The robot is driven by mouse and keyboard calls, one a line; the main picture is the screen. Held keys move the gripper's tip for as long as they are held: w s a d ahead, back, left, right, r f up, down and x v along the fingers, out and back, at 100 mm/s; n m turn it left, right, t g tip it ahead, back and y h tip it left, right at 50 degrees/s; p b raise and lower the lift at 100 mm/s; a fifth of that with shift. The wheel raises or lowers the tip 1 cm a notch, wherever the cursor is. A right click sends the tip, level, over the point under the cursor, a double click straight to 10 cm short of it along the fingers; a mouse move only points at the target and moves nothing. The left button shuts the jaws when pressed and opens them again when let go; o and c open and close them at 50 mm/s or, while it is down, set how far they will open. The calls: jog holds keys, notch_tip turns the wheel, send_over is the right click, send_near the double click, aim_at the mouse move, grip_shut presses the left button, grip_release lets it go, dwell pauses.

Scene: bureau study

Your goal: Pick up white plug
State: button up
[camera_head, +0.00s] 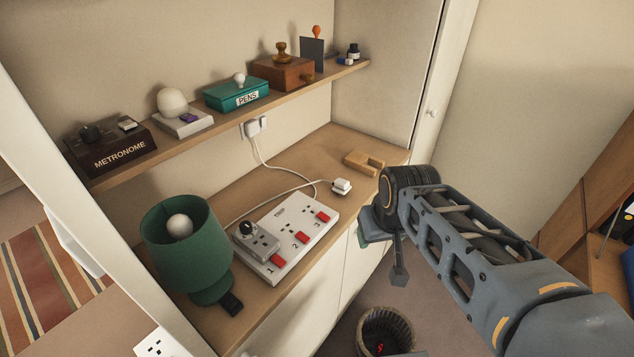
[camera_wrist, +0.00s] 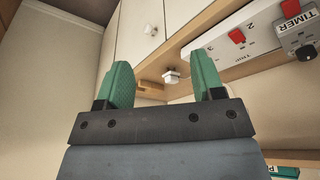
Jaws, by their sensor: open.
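A white plug (camera_head: 341,186) lies on the wooden desk top, just right of the power strip, with a white cord running from it. In the wrist view the white plug (camera_wrist: 172,76) shows between my two green fingertips, some distance beyond them. My gripper (camera_wrist: 163,80) is open and empty. In the head view my gripper (camera_head: 374,232) is partly hidden by my own wrist; it is at the desk's front edge, right of and nearer than the plug. Another white plug (camera_head: 255,126) sits in the wall socket at the back.
A white power strip (camera_head: 290,238) with red switches holds a grey timer (camera_head: 256,241). A green lamp (camera_head: 188,245) stands left, a wooden block (camera_head: 363,163) behind the plug. A shelf (camera_head: 222,122) with several objects hangs above. A basket (camera_head: 385,330) stands on the floor.

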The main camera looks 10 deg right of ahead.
jog(key=w+r+n+g, duration=0.1)
jog(key=w+r+n, duration=0.3)
jog(key=w, duration=1)
jog(key=n+g+p, duration=0.2)
jog(key=n, duration=0.2)
send_over(342, 181)
notch_tip(342, 181, down, 10)
jog(key=shift+s+f, duration=0.15)
jog(key=shift+f, duration=0.05)
jog(key=shift+f+p, duration=0.45)
jog(key=shift+f, duration=2.55)
jog(key=c, duration=0.7)
jog(key=shift+w+r, duration=0.15)
jog(key=shift+w, duration=0.05)
